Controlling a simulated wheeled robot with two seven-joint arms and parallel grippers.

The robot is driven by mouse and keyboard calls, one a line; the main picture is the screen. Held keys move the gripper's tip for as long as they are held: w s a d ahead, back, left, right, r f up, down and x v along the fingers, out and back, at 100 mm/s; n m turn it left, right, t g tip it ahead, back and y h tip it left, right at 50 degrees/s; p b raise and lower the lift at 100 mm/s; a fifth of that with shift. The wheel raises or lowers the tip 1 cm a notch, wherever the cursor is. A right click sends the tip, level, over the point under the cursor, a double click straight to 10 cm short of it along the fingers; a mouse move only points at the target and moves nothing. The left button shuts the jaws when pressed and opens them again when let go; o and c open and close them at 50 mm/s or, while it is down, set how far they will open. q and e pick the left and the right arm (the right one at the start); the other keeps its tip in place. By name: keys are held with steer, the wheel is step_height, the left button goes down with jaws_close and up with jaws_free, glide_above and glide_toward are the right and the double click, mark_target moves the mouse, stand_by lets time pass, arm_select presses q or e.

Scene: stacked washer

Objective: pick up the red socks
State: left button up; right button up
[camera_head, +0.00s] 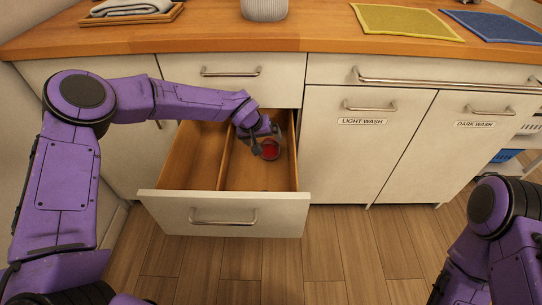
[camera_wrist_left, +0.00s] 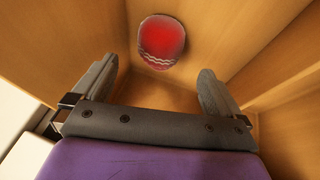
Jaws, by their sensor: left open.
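The red socks (camera_head: 270,149) are a rounded red bundle with a pale wavy band. They lie in the right compartment of the open drawer (camera_head: 222,214). In the left wrist view the red socks (camera_wrist_left: 161,42) show beyond the fingertips, between their lines. My left gripper (camera_head: 266,141) reaches down into that compartment, and it is open and empty in the left wrist view (camera_wrist_left: 155,82). The fingers are apart from the socks there. The right arm shows at the lower right of the head view, but its gripper is out of the picture.
A wooden divider (camera_head: 224,157) splits the drawer, and its left compartment looks empty. Cabinet doors labelled light wash (camera_head: 345,145) and dark wash (camera_head: 450,150) stand to the right. The counter (camera_head: 310,30) above holds a tray with folded cloth (camera_head: 133,8), a ribbed pot (camera_head: 264,9), and yellow (camera_head: 407,21) and blue (camera_head: 495,26) cloths.

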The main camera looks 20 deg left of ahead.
mark_target(267, 145)
arm_select(q)
steer(key=b+x, duration=0.2)
steer(key=x, duration=0.5)
steer(key=shift+s+d+f, duration=0.1)
steer(key=shift+s+f, duration=0.05)
steer(key=shift+f, duration=0.1)
steer(key=shift+r, duration=0.1)
steer(key=c, duration=1.1)
